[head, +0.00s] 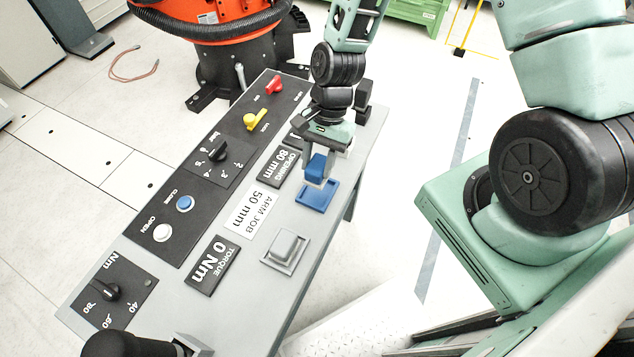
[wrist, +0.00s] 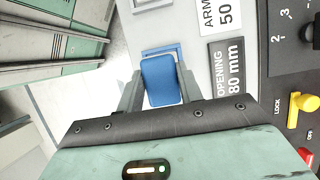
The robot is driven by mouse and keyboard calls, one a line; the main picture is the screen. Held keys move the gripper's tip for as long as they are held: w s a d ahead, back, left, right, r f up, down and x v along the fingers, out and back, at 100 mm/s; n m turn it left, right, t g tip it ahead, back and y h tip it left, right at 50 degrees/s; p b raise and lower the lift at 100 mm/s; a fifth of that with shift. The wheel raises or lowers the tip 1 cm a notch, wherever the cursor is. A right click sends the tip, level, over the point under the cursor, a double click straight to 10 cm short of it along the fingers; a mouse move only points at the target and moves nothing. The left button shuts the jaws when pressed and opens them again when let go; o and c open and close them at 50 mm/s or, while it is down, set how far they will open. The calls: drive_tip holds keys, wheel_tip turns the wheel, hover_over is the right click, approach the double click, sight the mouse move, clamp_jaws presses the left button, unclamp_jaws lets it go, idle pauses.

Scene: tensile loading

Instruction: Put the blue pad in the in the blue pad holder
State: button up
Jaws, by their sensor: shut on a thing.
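The blue pad (head: 316,168) is a small blue block held between the fingers of my gripper (head: 319,160). In the wrist view the blue pad (wrist: 161,80) sits between the two dark fingers of my gripper (wrist: 160,88), which are shut on it. The blue pad holder (head: 318,197) is a flat blue frame on the grey panel table. The pad is over the far part of the holder in the head view and seems apart from it. In the wrist view only the far edge of the holder (wrist: 164,49) shows beyond the pad; the rest is hidden.
A grey pad in a grey holder (head: 285,249) sits nearer on the table. Display plates, including the "80 mm" plate (head: 279,167), and knobs (head: 254,121) lie left of the holder. The table's right edge is close to the holder. An orange robot (head: 225,25) stands behind.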

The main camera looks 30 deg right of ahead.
drive_tip(key=shift+f+p, duration=0.35)
drive_tip(key=shift+f, duration=3)
drive_tip(key=shift+f, duration=0.2)
drive_tip(key=o, duration=1)
drive_tip(key=shift+o, duration=0.2)
drive_tip(key=shift+r, duration=0.15)
